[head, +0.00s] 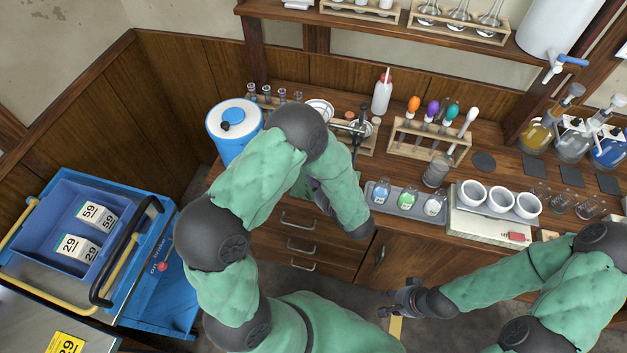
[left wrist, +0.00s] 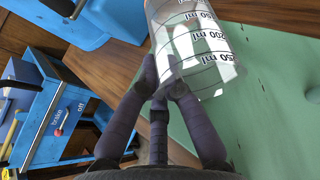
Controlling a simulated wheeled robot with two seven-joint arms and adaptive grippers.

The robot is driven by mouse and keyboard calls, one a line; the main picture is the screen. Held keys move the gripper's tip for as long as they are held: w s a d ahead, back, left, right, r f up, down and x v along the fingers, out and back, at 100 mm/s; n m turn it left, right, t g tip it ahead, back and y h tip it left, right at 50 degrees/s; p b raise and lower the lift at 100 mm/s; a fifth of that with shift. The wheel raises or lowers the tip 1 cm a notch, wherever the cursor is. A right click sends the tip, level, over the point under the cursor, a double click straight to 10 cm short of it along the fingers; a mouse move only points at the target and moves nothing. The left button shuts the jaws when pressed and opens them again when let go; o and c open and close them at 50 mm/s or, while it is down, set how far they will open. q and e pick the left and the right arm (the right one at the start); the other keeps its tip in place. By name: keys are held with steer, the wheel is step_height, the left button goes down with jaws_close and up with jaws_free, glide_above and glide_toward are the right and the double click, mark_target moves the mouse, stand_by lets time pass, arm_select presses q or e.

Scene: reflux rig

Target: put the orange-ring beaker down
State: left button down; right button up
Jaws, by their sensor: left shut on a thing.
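A clear glass beaker (left wrist: 197,35) with black ml markings fills the top middle of the left wrist view. My left gripper (left wrist: 163,92) is shut on it, with dark fingers against its lower side. No orange ring shows on the visible part, and the beaker looks tilted in that picture. In the head view my left forearm hides this beaker and most of the left gripper. My right gripper (head: 385,303) is empty in front of the bench, its fingers apart.
The wooden bench (head: 214,172) holds a blue-white container (head: 235,128), a dropper rack (head: 428,142), a grey tray (head: 408,210) of small bottles, and another glass beaker (head: 437,171). Three white bowls (head: 499,199) stand right. A blue cart (head: 160,250) stands left.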

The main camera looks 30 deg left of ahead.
arm_select(q)
steer(key=c, duration=1.4)
jaws_free()
steer(key=shift+f, duration=0.1)
